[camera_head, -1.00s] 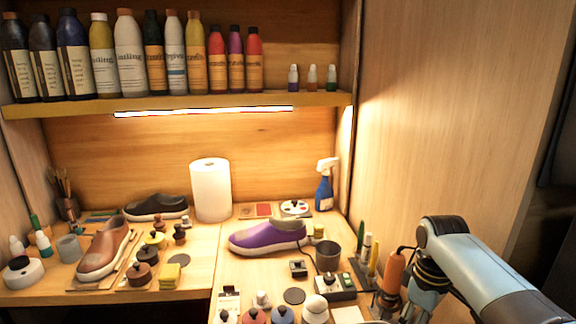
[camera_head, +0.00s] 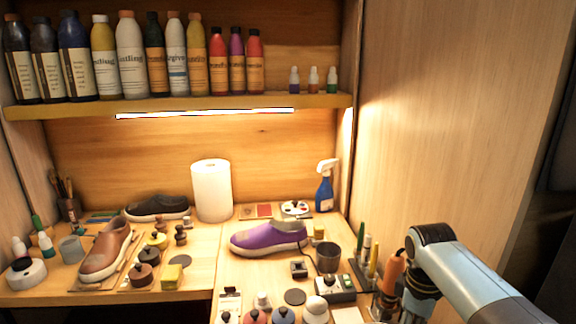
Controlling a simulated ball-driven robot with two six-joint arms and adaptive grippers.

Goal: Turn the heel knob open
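A purple sneaker (camera_head: 266,238) with a pale sole lies on the right half of the worktop, its heel end towards the right. A small yellow block (camera_head: 319,232) is at its heel. I cannot make out a heel knob for certain. My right gripper (camera_head: 415,308) is low at the right, beyond the small tools and well apart from the sneaker; its fingertips are cut off or hidden, so its opening does not show. My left gripper is not in view.
A dark cup (camera_head: 328,258) stands in front of the heel, behind a small control box (camera_head: 335,285). An upright orange-handled tool (camera_head: 392,271) is close to my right gripper. A blue spray bottle (camera_head: 325,187) and a paper roll (camera_head: 212,190) stand behind.

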